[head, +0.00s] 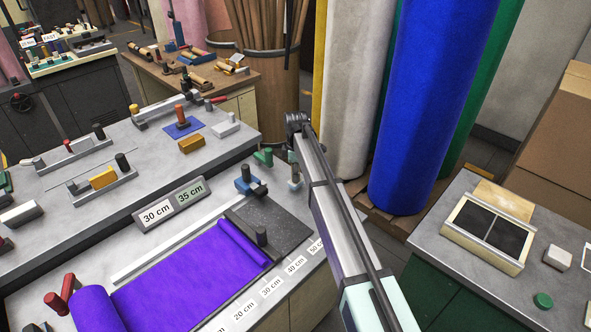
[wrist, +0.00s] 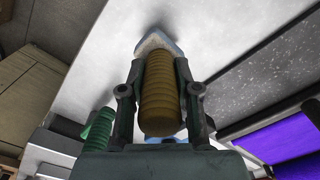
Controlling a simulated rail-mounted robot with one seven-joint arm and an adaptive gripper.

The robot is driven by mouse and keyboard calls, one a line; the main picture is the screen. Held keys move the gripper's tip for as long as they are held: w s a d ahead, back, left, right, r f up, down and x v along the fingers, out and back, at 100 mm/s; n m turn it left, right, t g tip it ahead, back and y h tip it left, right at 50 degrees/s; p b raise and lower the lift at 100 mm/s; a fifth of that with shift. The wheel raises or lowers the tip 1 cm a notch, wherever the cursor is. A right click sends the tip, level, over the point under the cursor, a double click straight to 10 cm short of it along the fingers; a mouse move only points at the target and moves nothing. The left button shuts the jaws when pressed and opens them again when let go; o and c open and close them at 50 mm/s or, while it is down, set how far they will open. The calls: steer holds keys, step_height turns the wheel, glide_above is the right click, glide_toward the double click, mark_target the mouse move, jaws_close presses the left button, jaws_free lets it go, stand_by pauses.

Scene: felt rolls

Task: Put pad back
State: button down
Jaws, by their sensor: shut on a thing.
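My gripper (wrist: 158,92) is shut on the olive-brown ribbed handle (wrist: 160,95) of a tool, between both fingers in the wrist view. A pale bluish-white end, probably the pad (wrist: 157,43), sticks out beyond the fingers over the light grey tabletop. I cannot tell whether it touches the top. In the head view my gripper (head: 291,152) is at the far right end of the felt table, mostly hidden behind my arm. A small pale-blue bit (head: 295,184) shows beside the arm there, perhaps the pad.
A blue holder (head: 248,181) and a green piece (head: 263,157) stand close left of my gripper. Purple felt (head: 190,275) and a dark slab (head: 275,228) lie nearer on the table. Tall felt rolls (head: 430,100) stand behind. A two-part tray (head: 488,230) sits on the right cabinet.

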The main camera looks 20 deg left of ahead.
steer(key=shift+f, duration=0.4)
steer(key=shift+f, duration=0.5)
stand_by(0.4)
steer(key=c, duration=0.7)
jaws_free()
steer(key=shift+c, duration=0.2)
steer(key=shift+r, duration=0.15)
step_height(320, 180, up, 12)
steer(key=shift+f, duration=0.15)
